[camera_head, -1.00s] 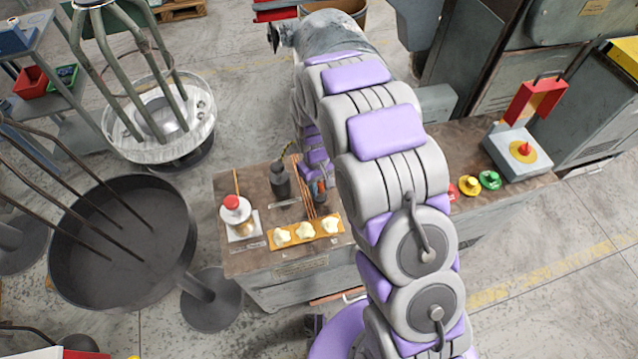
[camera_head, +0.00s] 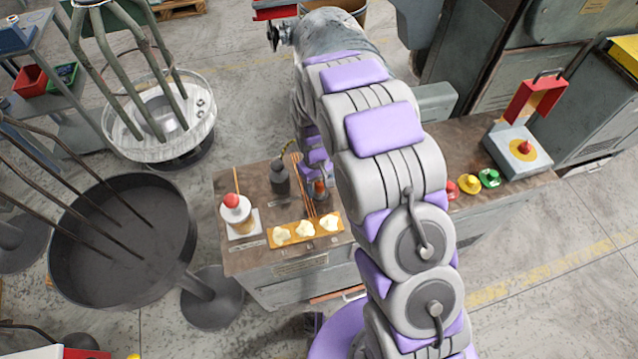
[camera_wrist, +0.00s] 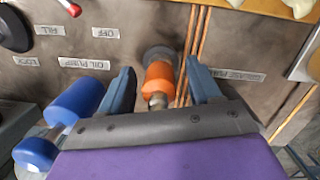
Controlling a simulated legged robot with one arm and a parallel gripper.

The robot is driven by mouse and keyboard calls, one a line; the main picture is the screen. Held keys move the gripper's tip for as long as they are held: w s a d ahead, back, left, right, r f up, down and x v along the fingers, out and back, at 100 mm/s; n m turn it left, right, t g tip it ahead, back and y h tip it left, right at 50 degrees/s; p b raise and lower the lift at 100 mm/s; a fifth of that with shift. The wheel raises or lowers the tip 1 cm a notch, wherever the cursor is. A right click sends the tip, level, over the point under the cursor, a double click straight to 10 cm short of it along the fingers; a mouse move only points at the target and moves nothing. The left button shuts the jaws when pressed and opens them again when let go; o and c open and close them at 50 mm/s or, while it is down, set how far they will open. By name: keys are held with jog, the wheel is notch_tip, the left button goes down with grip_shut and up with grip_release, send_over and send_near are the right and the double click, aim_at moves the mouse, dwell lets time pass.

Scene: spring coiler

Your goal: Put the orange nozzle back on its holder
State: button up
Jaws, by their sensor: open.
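The orange nozzle (camera_wrist: 158,78) shows in the wrist view between the two blue-grey fingers of my gripper (camera_wrist: 159,66). My gripper is open, with a gap on each side of the nozzle. The nozzle's metal end points toward my palm. A dark round piece (camera_wrist: 160,54) sits at its far end; I cannot tell whether this is the holder or how the two join. In the head view a small dark and orange item (camera_head: 320,190) stands on the bench beside my arm, perhaps the same nozzle. My arm hides the gripper in that view.
Copper rods (camera_wrist: 201,45) run close to the right finger. Blue cylinders (camera_wrist: 75,100) are left of the gripper. The bench (camera_head: 235,262) carries a dark bottle (camera_head: 279,178), an orange tray (camera_head: 297,241) and a red-capped jar (camera_head: 236,213). Coloured buttons (camera_head: 470,184) sit at right.

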notch_tip(320, 180, up, 30)
jog(key=w+a+p, duration=0.1)
jog(key=p, duration=0.8)
jog(key=shift+w+a, duration=0.2)
jog(key=shift+w, duration=0.15)
dwell(0.4)
jog(key=shift+r, duration=0.15)
dwell(0.5)
jog(key=s+d+r+m+b, duration=0.1)
jog(key=s+d+r+m, duration=0.1)
jog(key=s+d+r, duration=0.4)
jog(key=s+d+f+m+b, duration=0.1)
jog(key=s+d, duration=0.3)
jog(key=s, duration=1)
jog(key=s+d+f+m+b, duration=0.1)
jog(key=s+d, duration=0.4)
jog(key=s, duration=0.8)
jog(key=shift+s+d+f+m+g+y, duration=0.2)
jog(key=shift+s+f+m+g+y, duration=0.15)
jog(key=shift+f+m, duration=0.55)
jog(key=shift+r, duration=0.2)
